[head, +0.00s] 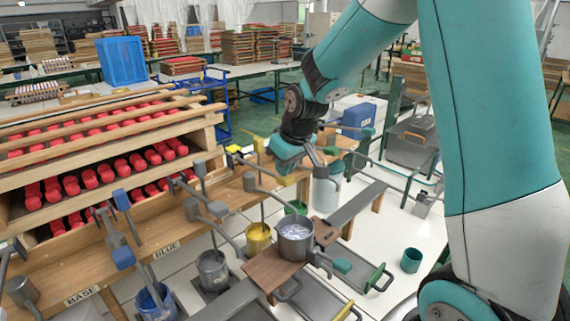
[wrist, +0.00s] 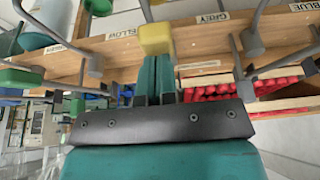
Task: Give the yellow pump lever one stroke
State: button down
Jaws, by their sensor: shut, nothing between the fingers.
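The yellow pump lever's block-shaped end (head: 285,181) shows just below my gripper (head: 285,168) in the head view. In the wrist view the yellow block (wrist: 156,38) sits right beyond the tips of my fingers (wrist: 156,62), with a grey rod running up from it. My two teal fingers are together, with nothing between them. They look very close to the block; I cannot tell if they touch it. A grey pot (head: 295,232) with pale liquid stands below the lever. A yellow paint bucket (head: 258,238) is left of it.
Other levers with grey, blue (head: 123,258) and green (wrist: 22,76) ends flank the yellow one along a wooden beam with labels. A rack of red rollers (head: 130,165) stands at the left. A green cup (head: 411,260) stands on the white floor at the right.

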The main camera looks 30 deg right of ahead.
jog(key=shift+f+b, duration=2.45)
jog(key=shift+f, duration=1)
notch_tip(320, 180, up, 12)
jog(key=p, duration=0.9)
jog(key=shift+f, duration=0.35)
jog(key=shift+a, duration=0.2)
jog(key=s+a+n+g+y+b, duration=0.1)
jog(key=s+a+b, duration=0.2)
jog(key=s, duration=0.6)
jog(key=s+a+f+n+g+y+b, duration=0.1)
jog(key=s+a+n+b, duration=0.1)
jog(key=s+a, duration=0.6)
jog(key=s+a+f+n+g+y+b, duration=0.1)
jog(key=s+a+b, duration=0.3)
jog(key=s, duration=0.5)
jog(key=shift+s+a+n+g, duration=0.4)
jog(key=shift+a+g, duration=0.1)
jog(key=shift+a, duration=0.75)
